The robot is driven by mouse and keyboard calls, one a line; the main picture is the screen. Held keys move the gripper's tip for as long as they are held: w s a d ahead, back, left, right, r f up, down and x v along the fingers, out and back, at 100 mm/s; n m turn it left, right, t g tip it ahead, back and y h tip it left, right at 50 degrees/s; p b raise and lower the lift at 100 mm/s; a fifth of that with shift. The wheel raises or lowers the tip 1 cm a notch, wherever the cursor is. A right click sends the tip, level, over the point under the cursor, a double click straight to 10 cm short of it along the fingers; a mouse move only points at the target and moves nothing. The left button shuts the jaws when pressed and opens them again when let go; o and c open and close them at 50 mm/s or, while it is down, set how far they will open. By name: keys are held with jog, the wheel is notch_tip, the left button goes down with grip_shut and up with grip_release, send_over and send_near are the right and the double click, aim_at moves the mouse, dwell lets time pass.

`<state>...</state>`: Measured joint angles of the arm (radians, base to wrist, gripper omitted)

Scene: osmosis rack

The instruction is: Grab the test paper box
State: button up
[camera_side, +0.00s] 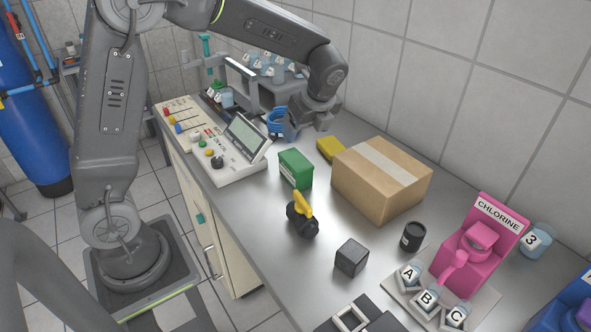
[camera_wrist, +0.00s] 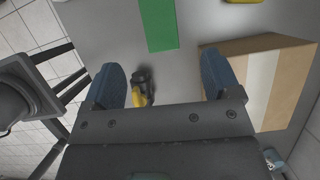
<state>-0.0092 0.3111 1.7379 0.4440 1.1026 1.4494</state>
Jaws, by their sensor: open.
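A small green box (camera_side: 295,168) with a white label stands on the metal bench, left of the cardboard box. The label is too small to read, so I cannot confirm that it is the test paper box. The green box also shows at the top of the wrist view (camera_wrist: 158,22), ahead of and between my fingers. A smaller yellow box (camera_side: 331,149) lies behind it and partly shows in the wrist view (camera_wrist: 243,1). My gripper (camera_wrist: 164,80) is open and empty, above the bench. In the side view it hangs behind the green box, apart from it.
A cardboard box (camera_side: 382,178) stands right of the green box. A black valve with a yellow handle (camera_side: 302,214) is in front. A control panel (camera_side: 225,148) is at left. A black cube (camera_side: 351,257), black cup (camera_side: 412,236) and pink chlorine stand (camera_side: 468,255) are nearer.

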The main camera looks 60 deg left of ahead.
aim_at(296, 160)
jog(key=x, duration=0.7)
jog(key=shift+f, duration=0.3)
jog(key=shift+x, duration=2.55)
jog(key=shift+s+d+f, duration=0.15)
jog(key=shift+f, duration=0.2)
jog(key=shift+c, duration=0.2)
jog(key=c, duration=1)
